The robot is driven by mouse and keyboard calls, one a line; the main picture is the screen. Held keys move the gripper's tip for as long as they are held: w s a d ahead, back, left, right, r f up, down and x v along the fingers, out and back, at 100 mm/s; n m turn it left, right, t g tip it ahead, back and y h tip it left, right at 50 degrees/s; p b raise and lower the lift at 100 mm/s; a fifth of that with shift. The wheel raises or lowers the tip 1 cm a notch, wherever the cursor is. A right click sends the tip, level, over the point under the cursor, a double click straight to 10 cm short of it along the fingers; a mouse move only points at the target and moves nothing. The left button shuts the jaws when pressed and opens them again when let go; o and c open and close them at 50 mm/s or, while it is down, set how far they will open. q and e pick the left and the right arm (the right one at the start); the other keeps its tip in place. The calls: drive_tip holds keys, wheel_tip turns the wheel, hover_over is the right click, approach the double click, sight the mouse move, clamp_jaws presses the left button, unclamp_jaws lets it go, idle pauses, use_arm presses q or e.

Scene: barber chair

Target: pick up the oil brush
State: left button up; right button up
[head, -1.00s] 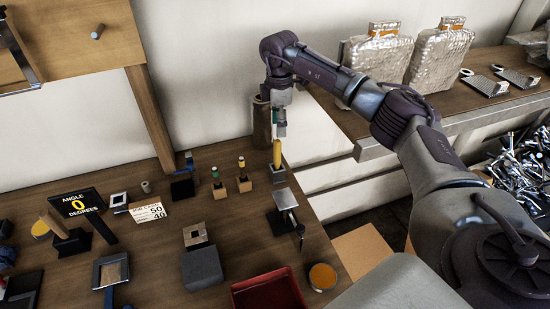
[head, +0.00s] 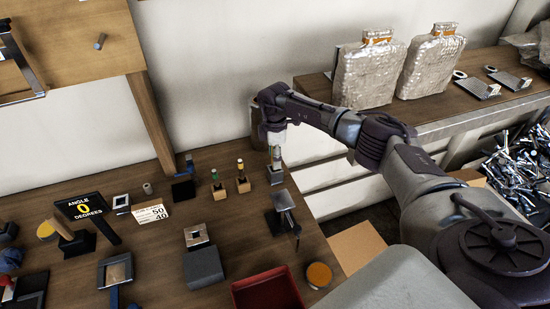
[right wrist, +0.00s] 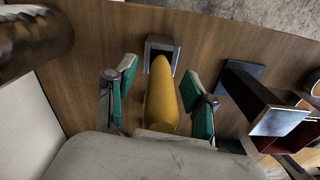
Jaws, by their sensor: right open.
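The oil brush (right wrist: 162,98) shows in the right wrist view as a thick yellow handle, with its lower end at a small grey square holder (right wrist: 160,48). In the head view the holder (head: 276,177) stands near the back right of the wooden table, and the brush is mostly hidden by my gripper. My right gripper (head: 275,153) is above the holder and points down. In the right wrist view its green-padded fingers (right wrist: 160,80) are apart, one on each side of the yellow handle, with visible gaps. My left gripper is not in view.
Two small bottles in wooden blocks (head: 242,185) stand left of the holder. A black stand with a metal plate (head: 284,200) is just in front. A dark cylinder (right wrist: 38,42) is close to the gripper. A red tray (head: 268,291) lies at the front.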

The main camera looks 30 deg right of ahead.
clamp_jaws()
wheel_tip(320, 180, up, 10)
drive_tip(key=shift+r+b, duration=0.1)
drive_tip(key=shift+b, duration=1)
